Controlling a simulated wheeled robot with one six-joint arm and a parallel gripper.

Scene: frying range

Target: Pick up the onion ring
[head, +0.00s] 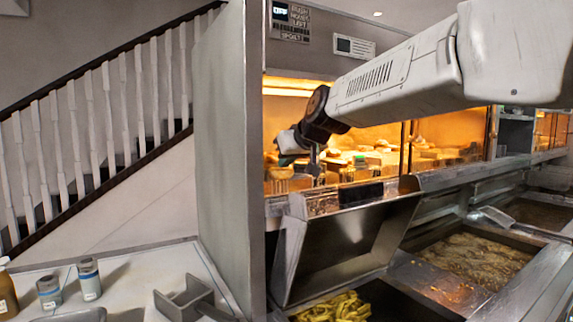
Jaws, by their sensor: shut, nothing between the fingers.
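My gripper (301,160) hangs at the end of my arm in the head view, in front of the lit warming cabinet (455,130). It is small and dark here, shut and empty. I cannot make out an onion ring for certain anywhere. Several golden-brown food pieces sit on the cabinet shelf behind my gripper, too small to tell apart. Yellow fried pieces (335,306) lie in a dark fryer well at the bottom middle; they look like thick fries.
A metal hood-shaped chute (350,245) stands below my gripper. A fryer vat of bubbling oil (470,262) is at right. A grey partition (222,150) stands left of the range. Small containers (88,280) and a grey bracket-like object (187,298) are on the white counter (135,262).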

